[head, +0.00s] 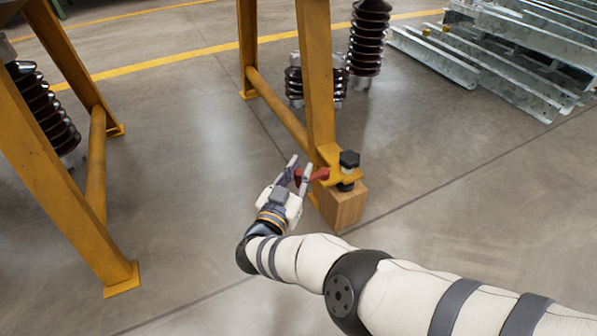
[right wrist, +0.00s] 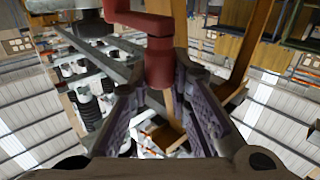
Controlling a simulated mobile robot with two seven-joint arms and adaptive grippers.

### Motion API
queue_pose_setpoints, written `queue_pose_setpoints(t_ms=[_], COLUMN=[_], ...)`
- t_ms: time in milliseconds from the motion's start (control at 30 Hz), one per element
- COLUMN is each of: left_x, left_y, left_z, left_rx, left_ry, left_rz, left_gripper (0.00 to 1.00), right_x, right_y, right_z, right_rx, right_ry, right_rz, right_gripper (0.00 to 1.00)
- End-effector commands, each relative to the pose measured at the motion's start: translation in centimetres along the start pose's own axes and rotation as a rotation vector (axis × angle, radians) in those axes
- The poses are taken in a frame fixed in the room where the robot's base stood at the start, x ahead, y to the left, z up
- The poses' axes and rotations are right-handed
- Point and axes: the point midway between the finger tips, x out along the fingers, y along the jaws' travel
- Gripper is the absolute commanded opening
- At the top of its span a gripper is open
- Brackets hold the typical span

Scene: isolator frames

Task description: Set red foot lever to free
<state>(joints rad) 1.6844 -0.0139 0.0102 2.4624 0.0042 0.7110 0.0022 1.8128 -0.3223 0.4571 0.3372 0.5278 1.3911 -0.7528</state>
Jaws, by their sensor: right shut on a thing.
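The red foot lever (head: 319,174) sticks out to the left from the yellow bracket (head: 330,155) at the foot of a yellow trestle leg (head: 318,80). My right gripper (head: 298,172) has come in low from the front and is shut on the lever's left end. In the right wrist view the red lever (right wrist: 150,25) runs across the top, and its round red grip (right wrist: 160,68) sits between the two purple-grey finger pads. My left gripper is not in view.
A black-headed bolt (head: 349,160) stands in the bracket above a wooden block (head: 344,206). Another yellow trestle (head: 45,150) stands at left. The floor at right is clear.

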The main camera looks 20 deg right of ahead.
Motion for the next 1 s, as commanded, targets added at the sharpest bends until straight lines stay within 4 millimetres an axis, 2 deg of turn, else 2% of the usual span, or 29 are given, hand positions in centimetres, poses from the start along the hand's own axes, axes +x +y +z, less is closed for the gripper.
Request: queue_pose_setpoints(t_ms=[300, 333, 400, 767, 933, 1000], left_x=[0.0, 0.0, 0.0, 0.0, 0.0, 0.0], left_y=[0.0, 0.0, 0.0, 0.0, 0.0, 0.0], left_z=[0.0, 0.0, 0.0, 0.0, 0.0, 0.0], left_rx=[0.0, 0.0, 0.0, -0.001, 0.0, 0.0], left_ry=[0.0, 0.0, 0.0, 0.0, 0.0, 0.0], left_rz=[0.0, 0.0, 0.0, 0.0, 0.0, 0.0], left_gripper=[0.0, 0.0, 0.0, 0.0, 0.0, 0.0], right_x=[-0.2, -0.3, -0.2, -0.3, -2.4, -4.5], right_y=[-0.1, -0.1, -0.1, -0.1, -0.1, -0.2], right_z=[0.2, 0.2, 0.2, 0.0, 0.1, 0.1], right_rx=[-0.001, -0.002, -0.001, 0.0, -0.003, -0.003], right_ry=[-0.006, -0.006, -0.005, -0.002, -0.004, -0.006], right_rz=[-0.003, -0.003, -0.003, -0.001, -0.004, -0.006], right_gripper=[0.0, 0.22, 0.38, 0.39, 0.39, 0.39])
